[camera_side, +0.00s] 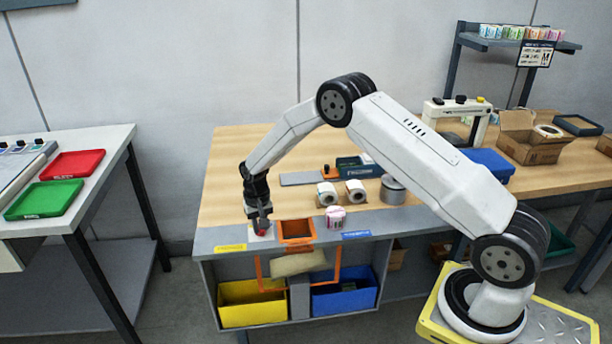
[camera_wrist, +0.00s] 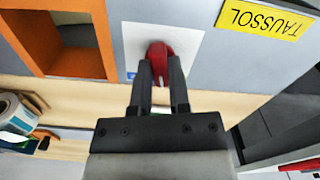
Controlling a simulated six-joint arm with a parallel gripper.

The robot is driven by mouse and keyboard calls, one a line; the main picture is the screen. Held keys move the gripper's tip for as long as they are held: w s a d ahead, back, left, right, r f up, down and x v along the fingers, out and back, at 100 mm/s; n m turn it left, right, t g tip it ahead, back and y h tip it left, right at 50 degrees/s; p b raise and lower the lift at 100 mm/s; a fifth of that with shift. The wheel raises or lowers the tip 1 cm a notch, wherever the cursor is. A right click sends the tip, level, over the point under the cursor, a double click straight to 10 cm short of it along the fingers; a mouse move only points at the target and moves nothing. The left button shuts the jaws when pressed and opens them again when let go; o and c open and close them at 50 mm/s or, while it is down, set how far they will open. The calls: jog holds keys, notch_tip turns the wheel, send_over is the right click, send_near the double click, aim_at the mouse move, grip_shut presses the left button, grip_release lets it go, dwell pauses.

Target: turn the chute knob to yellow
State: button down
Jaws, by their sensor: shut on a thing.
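The red chute knob (camera_wrist: 159,52) sits on a white plate (camera_wrist: 188,42) in the wrist view. My gripper (camera_wrist: 160,82) is shut on the knob, one finger on each side. In the side view my gripper (camera_side: 259,223) points down at the knob (camera_side: 261,232), left of the orange chute opening (camera_side: 297,230). A yellow label (camera_side: 230,248) lies to the left of the plate and a blue label (camera_side: 356,235) to the right of the chute. A tan flap (camera_side: 298,263) hangs below the chute. The knob's exact pointing direction is partly hidden by my fingers.
A yellow bin (camera_side: 252,304) and a blue bin (camera_side: 344,297) stand under the bench. Label rolls (camera_side: 327,194) and a pink-and-white roll (camera_side: 335,217) stand right of my gripper. The wooden bench (camera_side: 232,183) is clear behind my gripper to the left.

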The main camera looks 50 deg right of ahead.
jog(key=n, duration=0.4)
dwell(0.4)
jog(key=c, duration=0.6)
grip_release()
jog(key=shift+r, duration=0.1)
notch_tip(320, 180, up, 7)
jog(key=shift+r, duration=0.3)
dwell(0.3)
